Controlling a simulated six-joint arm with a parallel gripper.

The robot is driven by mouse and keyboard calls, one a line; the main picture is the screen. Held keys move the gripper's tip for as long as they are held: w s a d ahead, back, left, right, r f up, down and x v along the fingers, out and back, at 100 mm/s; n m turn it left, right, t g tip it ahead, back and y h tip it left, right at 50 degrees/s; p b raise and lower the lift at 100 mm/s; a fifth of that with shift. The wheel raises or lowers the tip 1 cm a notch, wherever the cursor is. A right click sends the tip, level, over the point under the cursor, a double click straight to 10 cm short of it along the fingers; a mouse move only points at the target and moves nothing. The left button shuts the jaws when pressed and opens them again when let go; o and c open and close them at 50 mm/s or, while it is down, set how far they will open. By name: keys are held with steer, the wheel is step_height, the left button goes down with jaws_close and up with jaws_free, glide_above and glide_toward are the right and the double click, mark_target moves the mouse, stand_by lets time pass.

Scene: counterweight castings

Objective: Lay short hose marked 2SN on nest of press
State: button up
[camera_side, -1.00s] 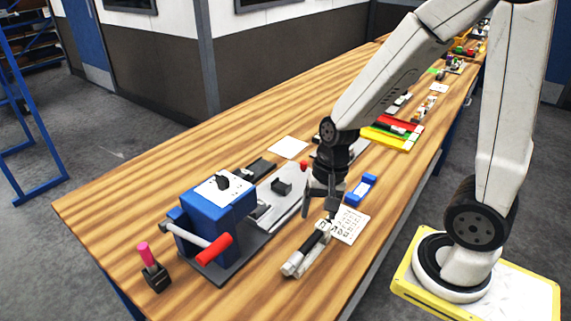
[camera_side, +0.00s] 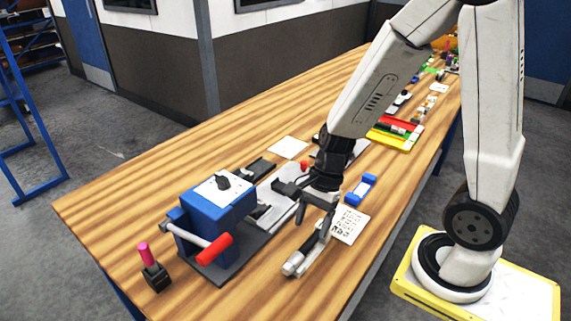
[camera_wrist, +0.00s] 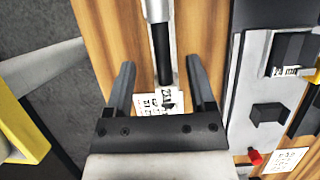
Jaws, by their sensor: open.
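A short hose (camera_side: 294,264) with a black body and silver metal ends lies on the wooden bench. In the wrist view the hose (camera_wrist: 162,52) runs lengthwise between the fingers, with a white tag whose lettering is only partly readable. My gripper (camera_side: 314,224) is open and low over the hose; its fingers (camera_wrist: 160,64) stand on either side with gaps. The blue press (camera_side: 216,214) with a red-gripped lever stands left of the hose. Its grey plate (camera_wrist: 255,95) carries dark blocks; I cannot tell which is the nest.
A printed white card (camera_side: 349,227) lies beside the hose, with a blue holder (camera_side: 361,189) behind it. A black stand with a pink top (camera_side: 153,270) is at the front left. Coloured trays (camera_side: 397,133) lie further back.

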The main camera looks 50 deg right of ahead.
mark_target(305, 247)
steer(key=shift+a+f, duration=0.15)
steer(key=shift+f, duration=0.15)
steer(key=shift+f, duration=0.1)
steer(key=shift+x, duration=2.55)
jaws_close()
